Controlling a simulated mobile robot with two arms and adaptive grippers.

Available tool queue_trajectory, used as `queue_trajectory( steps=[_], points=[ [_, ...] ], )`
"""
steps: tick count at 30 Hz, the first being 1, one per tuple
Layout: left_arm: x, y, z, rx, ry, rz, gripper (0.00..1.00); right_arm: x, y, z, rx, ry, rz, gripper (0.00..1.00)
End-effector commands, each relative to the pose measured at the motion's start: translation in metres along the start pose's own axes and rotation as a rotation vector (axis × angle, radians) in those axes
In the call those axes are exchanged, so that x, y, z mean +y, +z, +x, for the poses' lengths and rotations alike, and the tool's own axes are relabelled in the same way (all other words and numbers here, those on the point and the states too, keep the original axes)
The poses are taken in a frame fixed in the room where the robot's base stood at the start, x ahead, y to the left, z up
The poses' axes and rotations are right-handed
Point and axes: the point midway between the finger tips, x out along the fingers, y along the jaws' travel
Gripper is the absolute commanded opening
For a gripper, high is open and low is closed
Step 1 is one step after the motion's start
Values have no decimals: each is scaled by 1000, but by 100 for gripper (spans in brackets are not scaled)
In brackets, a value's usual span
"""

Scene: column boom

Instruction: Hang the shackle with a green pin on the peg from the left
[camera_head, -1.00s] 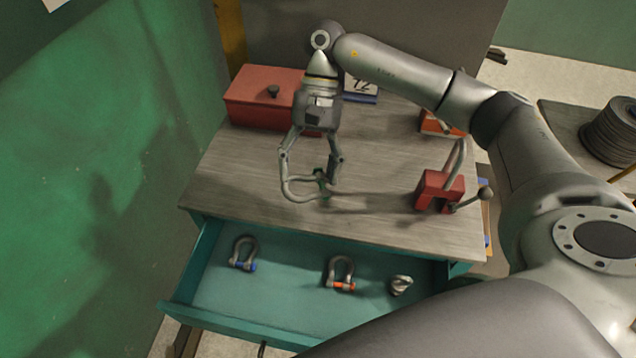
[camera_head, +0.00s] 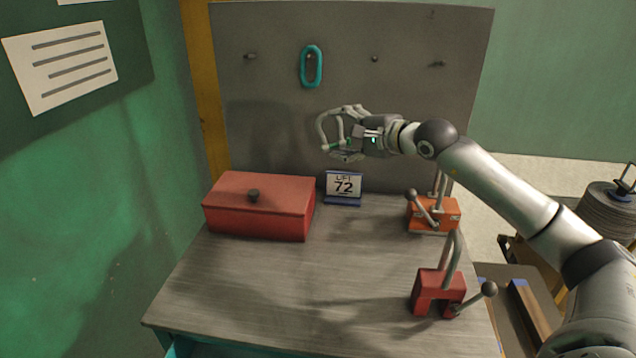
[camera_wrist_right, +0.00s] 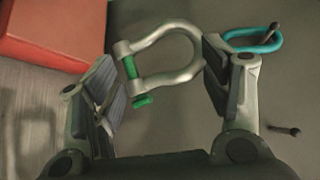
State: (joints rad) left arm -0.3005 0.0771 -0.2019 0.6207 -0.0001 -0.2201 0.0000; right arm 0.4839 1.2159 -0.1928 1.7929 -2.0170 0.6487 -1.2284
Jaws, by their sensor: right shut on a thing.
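The grey shackle with a green pin (camera_head: 321,128) is held in my right gripper (camera_head: 342,134), in front of the grey board and above the bench. In the right wrist view the silver bow (camera_wrist_right: 172,79) lies between the two fingers, with the green pin (camera_wrist_right: 131,68) near the left finger. The board carries several pegs in a row: a far left peg (camera_head: 250,57), one bearing a teal oval link (camera_head: 303,68), a bare third peg (camera_head: 375,59) and a far right peg (camera_head: 438,64). The shackle is below the pegs and apart from them. My left gripper is out of view.
An orange padlock-like block (camera_head: 433,213) and a red one (camera_head: 439,291) stand on the right. The bench middle (camera_head: 320,270) is clear.

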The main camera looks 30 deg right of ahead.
Motion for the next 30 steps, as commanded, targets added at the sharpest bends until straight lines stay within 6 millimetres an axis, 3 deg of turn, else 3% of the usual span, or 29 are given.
queue_trajectory(
  steps=[3, 6, 12, 18, 30],
  points=[
    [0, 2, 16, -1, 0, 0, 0, -41, -33, -18, 119, -120, -37, 9],
    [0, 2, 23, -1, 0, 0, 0, -72, -52, -36, 190, -187, -67, 9],
    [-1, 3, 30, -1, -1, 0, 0, -113, -71, -64, 258, -254, -108, 9],
    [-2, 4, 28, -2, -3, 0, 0, -125, -76, -71, 271, -267, -120, 9],
    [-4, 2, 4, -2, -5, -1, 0, -130, -90, -58, 270, -264, -118, 9]
  ],
)
